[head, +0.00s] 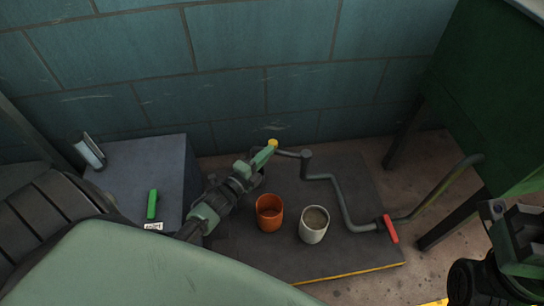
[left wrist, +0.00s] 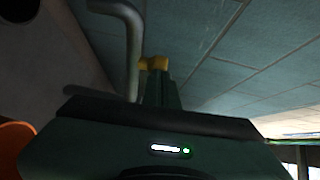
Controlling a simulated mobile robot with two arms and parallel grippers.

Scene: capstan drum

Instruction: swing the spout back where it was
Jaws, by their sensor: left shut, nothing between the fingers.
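A grey bent pipe rises from the dark floor mat; its short upper arm, which looks like the spout (head: 289,153), points left from an upright post (head: 305,164). My left gripper (head: 272,144) is shut and empty, its yellow tips right by the free end of that arm; I cannot tell whether they touch. The left wrist view shows the shut yellow tips (left wrist: 153,63) beside a bent grey pipe (left wrist: 134,45). An orange cup (head: 269,213) and a white cup (head: 314,224) with brown contents stand on the mat. My right gripper (head: 520,240) is partly cut off.
A red handle (head: 390,229) sits on the pipe run, which goes on to the right as an olive pipe (head: 440,193). A grey box (head: 135,165) with a green object (head: 152,204) stands left. A green table (head: 480,90) stands right, and a block wall behind.

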